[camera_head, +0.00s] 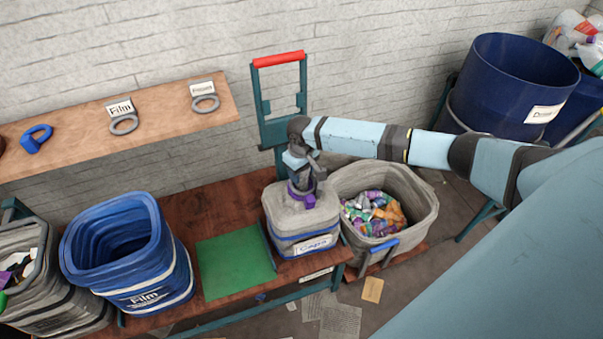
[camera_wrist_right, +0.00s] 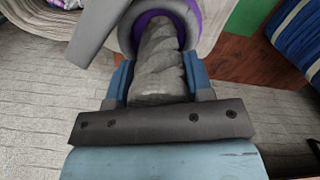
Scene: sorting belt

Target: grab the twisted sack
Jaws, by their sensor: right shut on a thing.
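The twisted sack (camera_head: 290,222) is grey with a blue band and a white label that seems to read "Caps". It stands upright on the wooden bench, to the right of a green mat. A purple ring (camera_wrist_right: 183,22) circles its twisted neck (camera_wrist_right: 160,65). My right gripper (camera_head: 302,165) comes down from above and is shut on the neck, above the purple ring. In the right wrist view the neck lies between the two blue fingers (camera_wrist_right: 160,85). My left gripper is not in view.
A grey bin (camera_head: 420,195) of colourful crushed items stands close on the sack's right. The green mat (camera_head: 235,265) is bare. A blue "Film" bin (camera_head: 100,235) stands left of it. A red-handled trolley (camera_head: 265,130) rises behind. A shelf (camera_head: 70,125) holds grey rings.

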